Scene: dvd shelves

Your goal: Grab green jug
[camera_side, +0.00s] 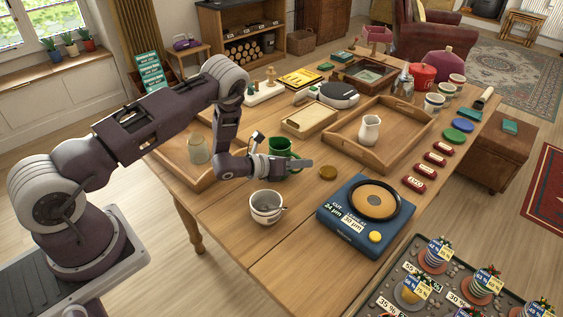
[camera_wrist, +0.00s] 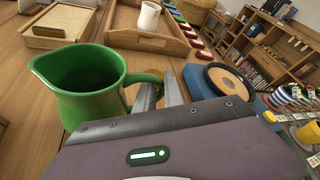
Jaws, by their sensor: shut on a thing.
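The green jug (camera_side: 279,146) stands upright on the wooden table, partly hidden behind my gripper (camera_side: 290,163) in the side view. In the wrist view the jug (camera_wrist: 88,100) is large at the left, its spout to the left and its handle to the right. My gripper (camera_wrist: 160,95) is shut on the jug's handle, with the fingers on its right side. The fingertips are partly hidden by the gripper body in the wrist view. I cannot tell whether the jug's base is off the table.
A white and grey cup (camera_side: 266,205) stands close in front of my gripper. A blue box with a round disc (camera_side: 350,222) lies to the right. A wooden tray (camera_side: 340,143) holds a white jug (camera_side: 370,130). A glass jar (camera_side: 198,148) stands in a tray at left.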

